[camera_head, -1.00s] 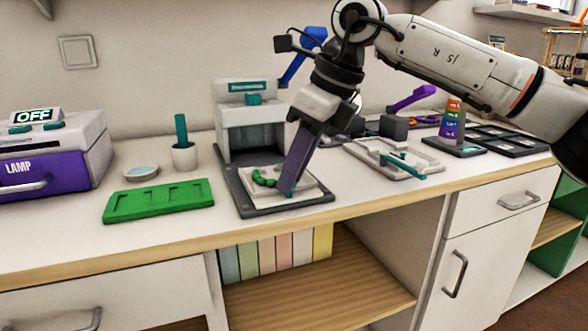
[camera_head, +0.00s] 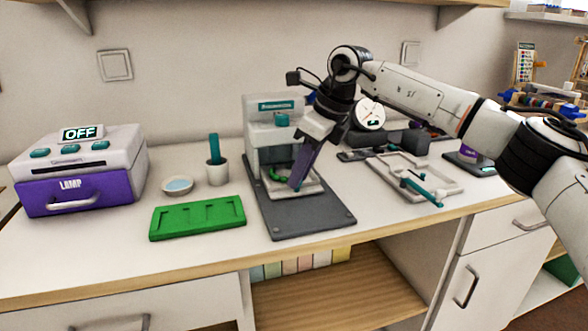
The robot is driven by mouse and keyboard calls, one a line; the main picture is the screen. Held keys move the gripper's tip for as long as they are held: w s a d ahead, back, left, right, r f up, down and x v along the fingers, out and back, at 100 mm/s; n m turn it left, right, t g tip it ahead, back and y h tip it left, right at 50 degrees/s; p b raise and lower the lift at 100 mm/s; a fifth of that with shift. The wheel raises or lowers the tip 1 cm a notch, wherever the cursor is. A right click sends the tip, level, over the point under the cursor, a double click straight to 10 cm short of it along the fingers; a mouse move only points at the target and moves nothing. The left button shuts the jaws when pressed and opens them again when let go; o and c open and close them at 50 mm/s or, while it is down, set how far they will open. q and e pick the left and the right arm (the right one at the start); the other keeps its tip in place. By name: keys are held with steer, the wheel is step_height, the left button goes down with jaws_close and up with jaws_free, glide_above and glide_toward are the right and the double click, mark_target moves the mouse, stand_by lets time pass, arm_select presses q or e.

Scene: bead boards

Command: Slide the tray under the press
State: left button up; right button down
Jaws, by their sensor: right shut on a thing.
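The small white tray (camera_head: 314,188) carries green beads (camera_head: 276,174). It lies on the dark grey base plate of the press, at the plate's back part. The white press (camera_head: 268,128) with teal details stands behind, and the tray's back part is in its opening, partly hidden by my gripper. My right gripper (camera_head: 297,184) points down at the tray's front right part. Its purple fingers are shut on the tray, though the exact grip is hard to see. My left gripper is not in view.
The front of the dark base plate (camera_head: 312,222) is bare. A green board (camera_head: 198,217), a dish (camera_head: 178,185), a cup with a teal stick (camera_head: 217,173) and a purple-fronted lamp box (camera_head: 82,172) stand left. A white frame with a teal bar (camera_head: 425,190) lies right.

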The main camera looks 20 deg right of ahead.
steer(key=c, duration=1.6)
jaws_free()
steer(key=shift+w, duration=0.3)
steer(key=shift+s+r, duration=0.1)
steer(key=p+v, duration=0.1)
steer(key=v, duration=0.5)
steer(key=s+d, duration=0.2)
steer(key=s, duration=0.1)
steer(key=s+d, duration=0.2)
steer(key=s, duration=0.1)
steer(key=s+d+f, duration=0.1)
steer(key=s+d, duration=0.2)
steer(key=shift+s, duration=0.15)
